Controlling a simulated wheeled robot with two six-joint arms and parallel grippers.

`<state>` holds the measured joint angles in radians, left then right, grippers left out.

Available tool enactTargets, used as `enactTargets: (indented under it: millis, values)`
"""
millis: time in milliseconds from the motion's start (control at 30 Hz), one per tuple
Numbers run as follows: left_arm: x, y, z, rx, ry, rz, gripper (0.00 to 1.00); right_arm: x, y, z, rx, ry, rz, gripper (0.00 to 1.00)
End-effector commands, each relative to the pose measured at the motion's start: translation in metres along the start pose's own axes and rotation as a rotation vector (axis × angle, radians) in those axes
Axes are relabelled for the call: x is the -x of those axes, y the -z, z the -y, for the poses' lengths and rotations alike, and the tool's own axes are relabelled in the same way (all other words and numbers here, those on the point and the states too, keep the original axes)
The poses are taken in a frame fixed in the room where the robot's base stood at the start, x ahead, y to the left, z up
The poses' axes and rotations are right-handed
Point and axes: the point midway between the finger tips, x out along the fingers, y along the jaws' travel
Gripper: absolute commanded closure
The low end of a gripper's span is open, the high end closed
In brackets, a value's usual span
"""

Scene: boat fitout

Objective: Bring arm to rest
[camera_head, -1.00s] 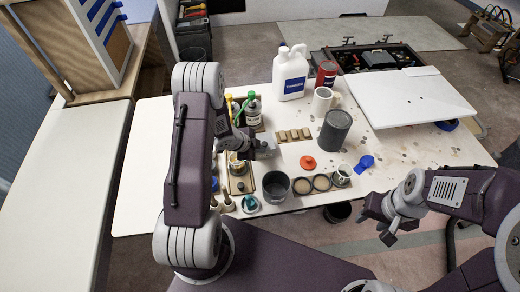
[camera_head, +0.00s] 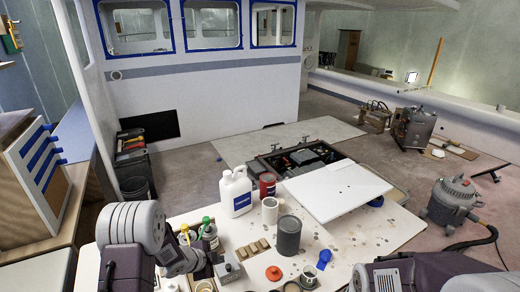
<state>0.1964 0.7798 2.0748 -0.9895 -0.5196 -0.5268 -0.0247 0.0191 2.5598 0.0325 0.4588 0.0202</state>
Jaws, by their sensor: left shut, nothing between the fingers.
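My left arm (camera_head: 130,225) comes in at the lower left, bent over the left side of the white worktable (camera_head: 325,238). Its grey left gripper (camera_head: 229,270) is shut and empty, low over the table's near part, just right of the small bottles. The fingertips are small and partly hard to make out. My right arm (camera_head: 385,276) shows only as a purple link and grey joint at the bottom right edge. Its gripper is below the picture and hidden.
On the table stand a white jug (camera_head: 235,192), a red can (camera_head: 267,185), a white mug (camera_head: 270,211), a dark grey can (camera_head: 288,236) and a dark bottle (camera_head: 209,237). A white panel (camera_head: 335,189) lies behind. A vacuum (camera_head: 453,205) stands on the floor at right.

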Motion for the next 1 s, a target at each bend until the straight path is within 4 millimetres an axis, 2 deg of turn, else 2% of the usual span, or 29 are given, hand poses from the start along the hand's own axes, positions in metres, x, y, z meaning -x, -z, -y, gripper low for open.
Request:
enactTargets:
  millis: [33,100,200,267,300,400,500,633,733,1000]
  values:
    - [0.017,0.025,0.023,-0.031,0.052,-0.019,1.0,0.0,0.0,0.0,0.0,0.0,0.0,0.56]
    - [0.048,0.05,0.045,-0.005,0.118,0.004,1.0,0.0,0.0,0.0,0.0,0.0,0.0,0.56]
    - [0.092,0.059,0.049,0.168,0.167,0.095,1.0,0.0,0.0,0.0,0.0,0.0,0.0,0.56]
    - [0.118,0.056,0.036,0.331,0.171,0.166,1.0,0.0,0.0,0.0,0.0,0.0,0.0,0.56]
    - [0.135,0.051,0.019,0.466,0.162,0.218,1.0,0.0,0.0,0.0,0.0,0.0,0.0,0.56]
    - [0.166,0.035,-0.038,0.804,0.096,0.354,1.0,0.0,0.0,0.0,0.0,0.0,0.0,0.56]
    - [0.182,0.025,-0.089,1.052,0.016,0.476,1.0,0.0,0.0,0.0,0.0,0.0,0.0,0.56]
    - [0.194,0.021,-0.135,1.258,-0.071,0.603,1.0,0.0,0.0,0.0,0.0,0.0,0.0,0.56]
    - [0.201,0.022,-0.15,1.343,-0.1,0.662,1.0,0.0,0.0,0.0,0.0,0.0,0.0,0.56]
    - [0.201,0.021,-0.15,1.354,-0.094,0.664,1.0,0.0,0.0,0.0,0.0,0.0,0.0,0.56]
